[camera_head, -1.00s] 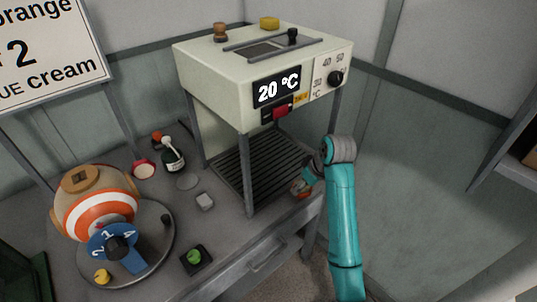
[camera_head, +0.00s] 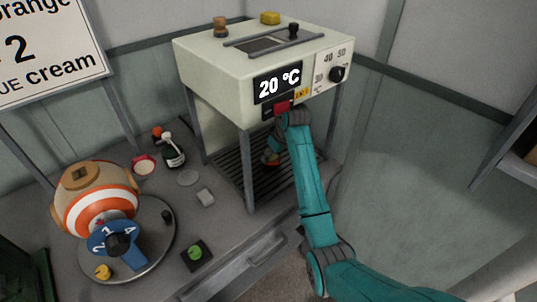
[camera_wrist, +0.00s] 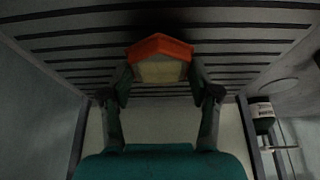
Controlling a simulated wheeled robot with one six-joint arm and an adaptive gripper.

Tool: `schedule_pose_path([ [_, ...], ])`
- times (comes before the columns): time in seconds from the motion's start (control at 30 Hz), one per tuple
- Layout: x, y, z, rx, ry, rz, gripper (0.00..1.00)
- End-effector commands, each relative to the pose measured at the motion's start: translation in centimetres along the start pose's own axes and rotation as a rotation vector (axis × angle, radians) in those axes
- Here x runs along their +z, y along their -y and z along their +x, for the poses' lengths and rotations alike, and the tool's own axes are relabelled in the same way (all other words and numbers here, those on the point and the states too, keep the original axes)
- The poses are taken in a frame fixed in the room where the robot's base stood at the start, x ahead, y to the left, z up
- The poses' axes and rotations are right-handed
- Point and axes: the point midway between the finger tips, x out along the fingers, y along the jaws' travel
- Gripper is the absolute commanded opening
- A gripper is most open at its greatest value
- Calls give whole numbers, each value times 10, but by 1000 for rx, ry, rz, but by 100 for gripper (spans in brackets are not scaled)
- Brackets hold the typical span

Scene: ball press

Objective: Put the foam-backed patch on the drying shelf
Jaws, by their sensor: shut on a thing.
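The patch (camera_wrist: 160,47) has an orange top and a pale tan underside, which looks like foam, in the wrist view. My gripper (camera_wrist: 160,80) is shut on it, with one finger on each side. In the head view my gripper (camera_head: 272,158) is under the white machine, over the slatted drying shelf (camera_head: 232,172), and a small bit of orange shows there. The shelf's dark slats (camera_wrist: 90,40) also fill the upper part of the wrist view. I cannot tell whether the patch touches the slats.
The white machine (camera_head: 215,65) reads 20 °C and stands on grey legs (camera_head: 247,170) around the shelf.

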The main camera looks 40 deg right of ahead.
Motion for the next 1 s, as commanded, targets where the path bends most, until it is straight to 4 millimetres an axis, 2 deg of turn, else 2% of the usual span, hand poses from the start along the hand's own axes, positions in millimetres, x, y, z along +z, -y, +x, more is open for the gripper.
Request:
schedule_pose_path([
  [0.03, -10, 0, 3, -1, -1, -2, 38],
  [0.13, -24, 0, 9, -1, 0, -2, 38],
  [0.27, -15, 0, 21, -1, 1, 0, 38],
  [0.67, -13, 0, 25, 0, 0, 0, 38],
  [0.7, -13, 0, 25, 0, 0, 0, 66],
  [0.8, -13, 0, 25, 0, 0, 0, 86],
  [1.0, -13, 0, 24, 0, 0, 0, 86],
])
